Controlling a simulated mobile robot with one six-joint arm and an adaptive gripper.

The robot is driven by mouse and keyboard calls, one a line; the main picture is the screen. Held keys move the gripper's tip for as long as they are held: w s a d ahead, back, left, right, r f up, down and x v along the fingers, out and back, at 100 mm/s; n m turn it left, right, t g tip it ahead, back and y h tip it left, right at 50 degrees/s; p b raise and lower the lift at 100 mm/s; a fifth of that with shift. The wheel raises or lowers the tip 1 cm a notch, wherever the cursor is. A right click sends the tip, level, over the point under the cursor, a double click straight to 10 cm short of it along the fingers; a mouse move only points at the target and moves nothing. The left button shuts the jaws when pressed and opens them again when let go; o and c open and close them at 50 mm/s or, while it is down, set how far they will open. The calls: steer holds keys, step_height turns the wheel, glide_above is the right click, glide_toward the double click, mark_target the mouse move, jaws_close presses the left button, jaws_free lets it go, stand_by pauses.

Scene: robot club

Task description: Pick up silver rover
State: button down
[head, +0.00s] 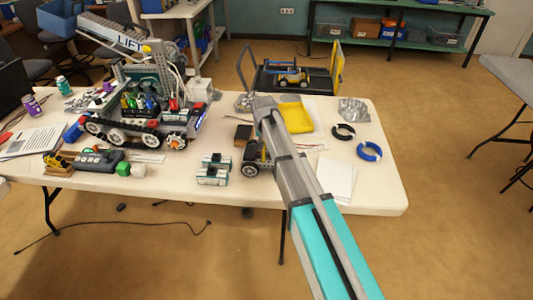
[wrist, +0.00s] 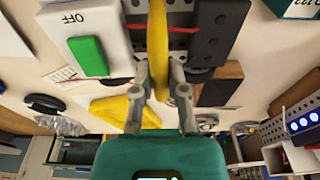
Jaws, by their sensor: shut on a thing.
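A small wheeled rover (head: 252,158) with grey wheels and a dark body shows at the table's front edge in the head view, partly hidden behind my arm. I take it for the silver rover. In the wrist view my gripper (wrist: 159,90) is shut on an upright yellow bar (wrist: 158,40). Beside the bar are a white box (wrist: 112,22) marked OFF with a green switch (wrist: 88,56), a dark perforated plate (wrist: 212,38) and red wire. These look like parts of the rover, close to my fingers. My arm hides the gripper in the head view.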

steer(key=shift+r, duration=0.2)
step_height(320, 180, up, 3)
steer(key=p, duration=0.3)
steer(key=shift+f, duration=0.1)
steer(key=s+d+r+p, duration=0.3)
steer(key=s+r+p, duration=0.6)
steer(key=s, duration=0.4)
steer(key=shift+s+r+p, duration=0.3)
steer(key=shift+r+p, duration=0.1)
steer(key=shift+p, duration=0.1)
